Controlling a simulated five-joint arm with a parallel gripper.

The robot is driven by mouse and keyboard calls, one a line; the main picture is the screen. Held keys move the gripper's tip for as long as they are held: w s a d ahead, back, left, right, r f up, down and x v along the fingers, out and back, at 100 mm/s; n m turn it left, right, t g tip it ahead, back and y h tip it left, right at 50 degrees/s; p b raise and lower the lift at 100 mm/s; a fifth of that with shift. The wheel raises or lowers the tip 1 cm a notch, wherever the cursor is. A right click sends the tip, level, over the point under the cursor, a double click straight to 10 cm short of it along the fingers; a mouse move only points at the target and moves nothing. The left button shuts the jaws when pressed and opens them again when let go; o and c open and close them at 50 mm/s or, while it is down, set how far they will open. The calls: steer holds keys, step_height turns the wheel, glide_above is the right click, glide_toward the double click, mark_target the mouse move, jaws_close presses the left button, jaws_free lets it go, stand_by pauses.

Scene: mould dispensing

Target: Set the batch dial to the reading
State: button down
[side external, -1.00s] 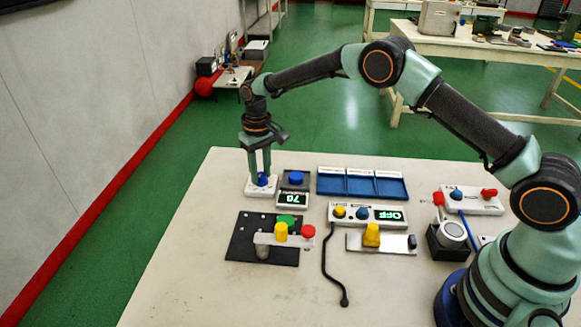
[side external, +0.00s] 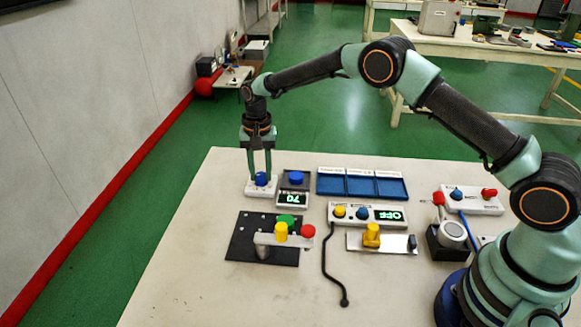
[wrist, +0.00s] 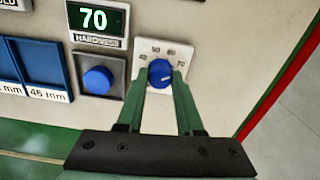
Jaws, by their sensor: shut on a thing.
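The batch dial is a blue knob (wrist: 160,73) on a white plate (wrist: 184,47) with numbers around its upper side. It also shows in the side external view as a blue knob (side external: 262,179) at the table's far left. My gripper (side external: 261,174) points down over it; in the wrist view its two green fingers (wrist: 161,77) are shut on the knob's sides. A pale pointer mark on the knob points to the right, roughly toward the 70 side; the exact setting is too small to tell. The hardness display (wrist: 97,20) beside it reads 70.
A blue button (wrist: 97,81) on a grey block sits beside the dial. A blue compartment tray (side external: 362,186) lies to the right. A black plate (side external: 243,240) with coloured knobs and a panel reading OFF (side external: 389,216) stand nearer the front. The table's left side is clear.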

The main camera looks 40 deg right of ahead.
mark_target(261, 174)
steer(key=shift+r, duration=0.1)
stand_by(0.5)
steer(key=c, duration=0.5)
jaws_free()
steer(key=shift+c, duration=0.2)
step_height(261, 174, up, 12)
